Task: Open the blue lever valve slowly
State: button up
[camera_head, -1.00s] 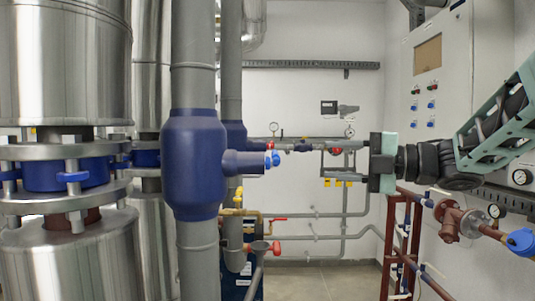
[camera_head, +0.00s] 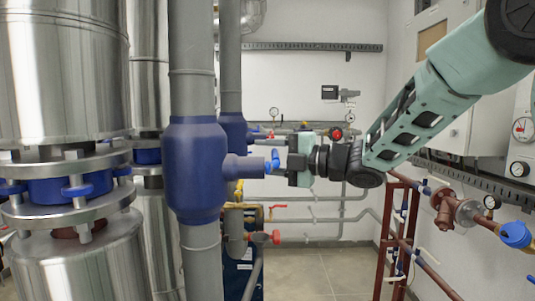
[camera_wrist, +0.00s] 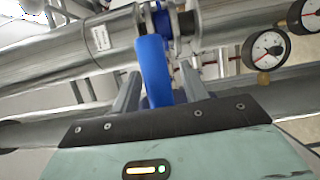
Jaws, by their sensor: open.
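The blue lever (camera_head: 275,158) is at the end of the short blue stub of the large valve body, left of my gripper (camera_head: 288,160). In the wrist view the blue lever (camera_wrist: 153,68) stands upright below a metal pipe joint. It lies between the two grey fingers of my gripper (camera_wrist: 160,80), which are apart. Gaps show on both sides of it, and I cannot tell whether either finger touches it. A second blue piece shows just behind it to the right, partly hidden by the finger.
Two round gauges (camera_wrist: 266,50) hang at the right in the wrist view, near a silver pipe (camera_wrist: 80,60). The blue valve body (camera_head: 195,170) and grey vertical pipe stand left of my gripper. A red pipe frame (camera_head: 393,235) stands at the lower right. Floor in the middle is clear.

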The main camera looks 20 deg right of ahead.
grip_shut()
jog(key=shift+b, duration=0.35)
jog(key=shift+f+b, duration=0.1)
jog(key=shift+b, duration=0.45)
jog(key=shift+r+n+y+b, duration=0.3)
jog(key=shift+r+n+b, duration=0.7)
jog(key=shift+b, duration=1.2)
jog(key=shift+r, duration=0.1)
grip_release()
